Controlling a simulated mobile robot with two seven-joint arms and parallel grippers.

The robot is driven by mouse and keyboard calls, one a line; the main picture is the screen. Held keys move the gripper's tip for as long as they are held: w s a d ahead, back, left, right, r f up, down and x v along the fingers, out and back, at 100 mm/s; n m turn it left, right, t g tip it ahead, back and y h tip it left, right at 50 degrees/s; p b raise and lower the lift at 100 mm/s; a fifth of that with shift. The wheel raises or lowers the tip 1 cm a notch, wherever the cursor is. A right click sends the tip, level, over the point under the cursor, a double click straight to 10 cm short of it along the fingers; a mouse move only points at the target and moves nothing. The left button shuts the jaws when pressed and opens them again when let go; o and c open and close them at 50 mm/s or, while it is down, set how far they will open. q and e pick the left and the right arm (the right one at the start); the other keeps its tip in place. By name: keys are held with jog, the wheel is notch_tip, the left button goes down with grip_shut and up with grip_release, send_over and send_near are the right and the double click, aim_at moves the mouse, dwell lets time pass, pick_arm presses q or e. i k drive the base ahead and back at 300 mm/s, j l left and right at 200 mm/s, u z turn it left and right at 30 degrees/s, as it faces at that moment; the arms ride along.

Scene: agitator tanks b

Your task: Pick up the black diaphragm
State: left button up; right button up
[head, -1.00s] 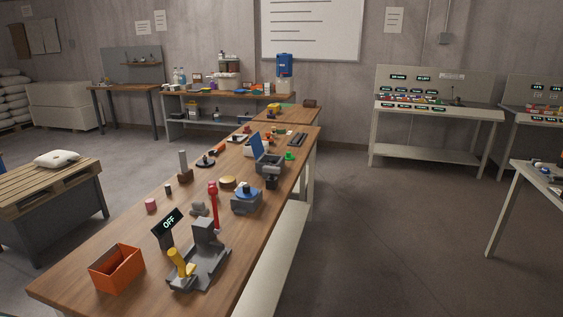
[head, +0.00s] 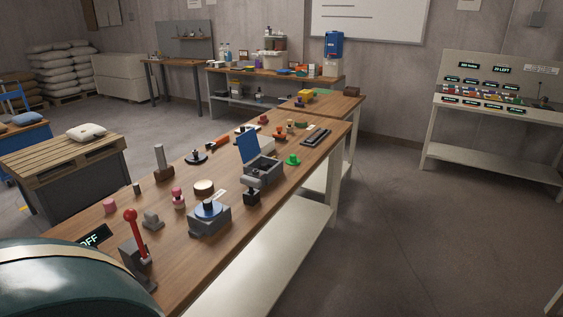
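A flat black disc with a raised middle (head: 196,158) lies on the left side of the long wooden workbench (head: 180,262); it may be the black diaphragm, but it is too small to be sure. A small black piece (head: 251,197) stands in front of the grey box with the raised blue lid (head: 262,170); I cannot tell what it is. Neither of my grippers is in view.
A red-knobbed lever (head: 133,228), an "OFF" sign (head: 95,237) and a grey block with a blue round top (head: 209,215) stand on the near bench. A dark teal rounded shape covers the lower left. The floor right of the bench is clear.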

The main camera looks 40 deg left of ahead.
aim_at(263, 167)
jog(key=i+u, duration=0.25)
jog(key=i, duration=0.25)
jog(key=i+l+u, duration=0.1)
jog(key=i+u, duration=0.15)
jog(key=i, duration=0.25)
jog(key=i+l+u, duration=0.25)
jog(key=i, duration=0.2)
